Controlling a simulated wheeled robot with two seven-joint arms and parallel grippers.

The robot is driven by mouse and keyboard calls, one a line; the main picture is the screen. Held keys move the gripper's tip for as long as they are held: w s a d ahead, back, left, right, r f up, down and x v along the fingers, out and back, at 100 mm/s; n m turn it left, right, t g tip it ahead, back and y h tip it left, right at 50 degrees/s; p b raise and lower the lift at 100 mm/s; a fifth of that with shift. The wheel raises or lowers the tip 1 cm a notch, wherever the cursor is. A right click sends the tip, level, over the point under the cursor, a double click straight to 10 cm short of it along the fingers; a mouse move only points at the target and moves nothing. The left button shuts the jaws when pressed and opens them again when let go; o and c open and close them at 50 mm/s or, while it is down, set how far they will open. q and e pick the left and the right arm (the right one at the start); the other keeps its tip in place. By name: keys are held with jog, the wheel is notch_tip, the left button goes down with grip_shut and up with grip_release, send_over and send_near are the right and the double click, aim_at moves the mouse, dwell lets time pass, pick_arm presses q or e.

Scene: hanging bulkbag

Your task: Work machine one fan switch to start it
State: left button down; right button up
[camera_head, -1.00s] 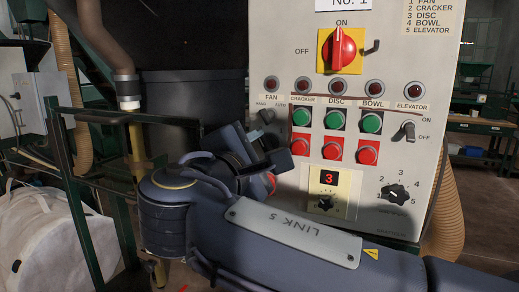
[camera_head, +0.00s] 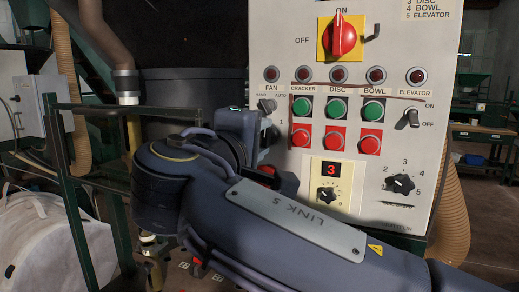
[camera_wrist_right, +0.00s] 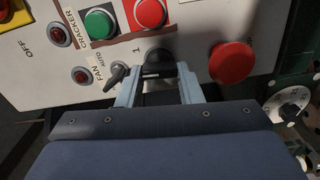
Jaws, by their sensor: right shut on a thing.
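The control panel of machine one (camera_head: 300,180) faces me. Its fan selector (camera_head: 267,105), marked HAND and AUTO, sits under a dark red fan lamp (camera_head: 271,74). The selector also shows in the right wrist view (camera_wrist_right: 115,77), just left of my fingers and apart from them. A black rotary switch (camera_wrist_right: 158,65) with a bar handle sits below it on the panel, beside a "1" mark. My right gripper (camera_wrist_right: 158,84) is shut on this black switch, one finger at each side. In the head view my wrist hides the fingertips and that switch. My left gripper is not in view.
A red mushroom button (camera_wrist_right: 232,62) is close to the right finger. Green buttons (camera_head: 303,107) and red buttons (camera_head: 302,138) stand close by. The red main switch (camera_head: 342,38) is at ON. A green frame (camera_head: 60,140) and a white bag (camera_head: 50,245) are at the left.

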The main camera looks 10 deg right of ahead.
jog(key=m+b, duration=0.2)
jog(key=m, duration=0.2)
jog(key=shift+m, duration=0.3)
dwell(0.3)
jog(key=o, duration=0.7)
jog(key=shift+s+r, duration=0.1)
jog(key=v, duration=0.7)
jog(key=shift+s+a+b, duration=0.25)
jog(key=shift+s+b, duration=0.05)
